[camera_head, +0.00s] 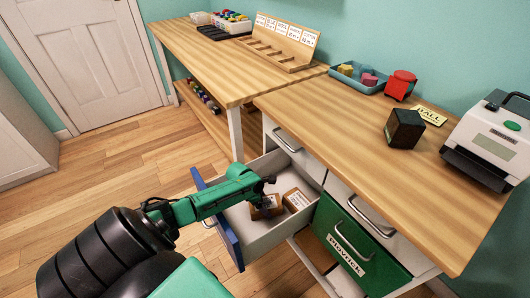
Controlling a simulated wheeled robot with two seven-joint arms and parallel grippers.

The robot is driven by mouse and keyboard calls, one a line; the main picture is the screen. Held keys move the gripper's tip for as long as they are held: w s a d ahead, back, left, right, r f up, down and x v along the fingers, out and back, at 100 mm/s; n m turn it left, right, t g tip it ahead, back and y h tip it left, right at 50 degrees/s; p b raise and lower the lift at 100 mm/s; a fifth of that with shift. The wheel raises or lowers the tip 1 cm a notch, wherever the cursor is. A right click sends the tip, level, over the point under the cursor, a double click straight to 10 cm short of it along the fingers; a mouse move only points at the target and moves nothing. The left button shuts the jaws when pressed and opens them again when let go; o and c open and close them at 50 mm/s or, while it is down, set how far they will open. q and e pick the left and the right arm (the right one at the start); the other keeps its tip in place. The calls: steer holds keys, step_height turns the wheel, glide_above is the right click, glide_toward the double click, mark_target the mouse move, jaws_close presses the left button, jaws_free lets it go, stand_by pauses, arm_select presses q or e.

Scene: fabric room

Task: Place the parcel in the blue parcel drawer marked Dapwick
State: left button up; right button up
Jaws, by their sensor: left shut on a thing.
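The blue-fronted drawer (218,222) is pulled open at the left of the cabinet; its front faces away and I cannot read a label on it. My left gripper (267,199) reaches over the blue front into the drawer and is shut on a small brown parcel (264,212), low inside the drawer. I cannot tell whether this parcel touches the drawer floor. Another brown parcel (296,200) lies just to its right, in the drawer. My right gripper is not in view.
White drawers are above. The worktop (330,100) holds a black cube (404,128), a label printer (492,140), a red object (399,85) and a blue tray (345,80).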

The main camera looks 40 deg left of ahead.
mark_target(265, 203)
arm_select(q)
steer(key=o, duration=1.2)
steer(key=shift+f, duration=0.1)
steer(key=shift+r, duration=0.3)
steer(key=p+v, duration=0.3)
steer(key=v, duration=0.2)
steer(key=shift+s+a+r, duration=0.1)
steer(key=shift+s+r, duration=0.05)
steer(key=shift+r, duration=0.2)
steer(key=p+v, duration=0.2)
steer(key=v, duration=0.3)
steer(key=shift+s, duration=0.1)
steer(key=shift+s+a+r+p, duration=0.1)
steer(key=shift+a+r+p, duration=0.05)
steer(key=shift+r+p, duration=0.2)
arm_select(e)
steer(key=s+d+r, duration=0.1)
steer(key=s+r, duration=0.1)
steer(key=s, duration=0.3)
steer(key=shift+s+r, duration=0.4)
arm_select(q)
steer(key=shift+r, duration=0.1)
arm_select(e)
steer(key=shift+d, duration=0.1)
